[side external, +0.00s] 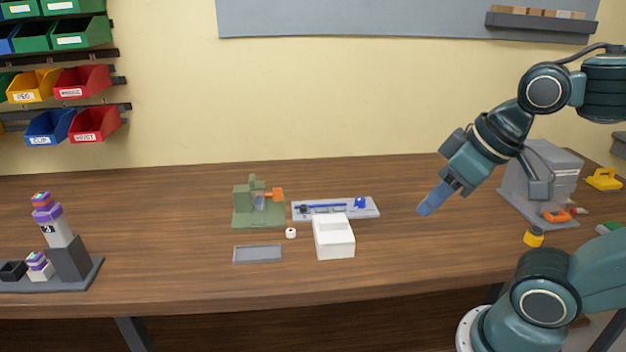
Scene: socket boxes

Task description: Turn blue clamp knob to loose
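A blue knob (360,202) stands at the right end of a light grey plate fixture (372,212) in the middle of the table. A long blue bar (322,208) lies along the same fixture. The knob's setting is too small to read. My gripper (426,207) is in the air to the right of the fixture, tilted down to the left and apart from the knob. Its blue-grey end shows as one narrow shape, so I cannot tell whether the fingers are open or shut.
A white open box (334,250) stands just in front of the fixture. A green fixture (243,208) with an orange part is to its left. A small white ring (291,233) and a grey tray (257,254) lie in front. A grey machine (548,172) stands at right.

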